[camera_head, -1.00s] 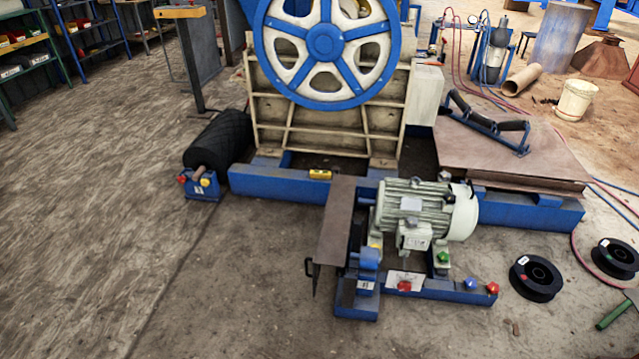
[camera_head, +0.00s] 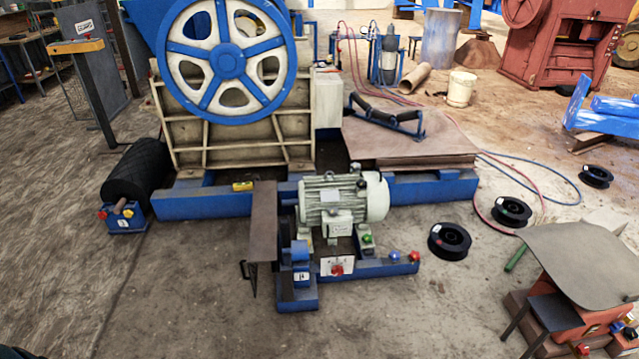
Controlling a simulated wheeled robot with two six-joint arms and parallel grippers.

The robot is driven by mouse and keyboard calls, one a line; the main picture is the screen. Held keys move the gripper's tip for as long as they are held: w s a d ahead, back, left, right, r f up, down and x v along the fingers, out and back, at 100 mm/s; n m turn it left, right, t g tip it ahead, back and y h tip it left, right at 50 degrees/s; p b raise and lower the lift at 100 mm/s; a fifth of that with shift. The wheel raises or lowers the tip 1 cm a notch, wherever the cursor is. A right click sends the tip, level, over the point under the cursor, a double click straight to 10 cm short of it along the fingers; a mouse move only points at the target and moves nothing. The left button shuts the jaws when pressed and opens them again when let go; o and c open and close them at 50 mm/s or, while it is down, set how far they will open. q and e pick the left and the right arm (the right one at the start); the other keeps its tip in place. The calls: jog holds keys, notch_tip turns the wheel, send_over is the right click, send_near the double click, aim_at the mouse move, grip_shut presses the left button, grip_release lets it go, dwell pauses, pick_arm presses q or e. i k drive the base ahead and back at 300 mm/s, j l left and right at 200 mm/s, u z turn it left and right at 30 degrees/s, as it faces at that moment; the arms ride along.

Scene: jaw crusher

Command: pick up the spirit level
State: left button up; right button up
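A small yellow block with dark marks (camera_head: 243,186) lies on the blue base beam of the jaw crusher, below the flywheel and left of the motor. It looks like a short spirit level, but it is too small to be sure. Nothing covers it. Neither of my grippers shows in this view.
The jaw crusher (camera_head: 228,65) stands behind the beam. A grey motor (camera_head: 342,200) on a blue frame stands in front, with a brown plate (camera_head: 263,222) at its left. Black spools (camera_head: 449,241) and a sheet-topped bench (camera_head: 585,262) are right.

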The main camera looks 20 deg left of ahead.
aim_at(246, 186)
jog(key=i+j+z, duration=0.15)
jog(key=j+z, duration=0.7)
jog(key=j, duration=0.2)
jog(key=j+z, duration=0.45)
jog(key=k+j, duration=0.1)
jog(key=j, duration=1)
jog(key=k+j, duration=0.1)
jog(key=j, duration=1)
jog(key=k+j, duration=0.1)
jog(key=j, duration=1)
jog(key=k+j, duration=0.1)
jog(key=j, duration=1)
jog(key=k+j, duration=0.1)
jog(key=j, duration=1)
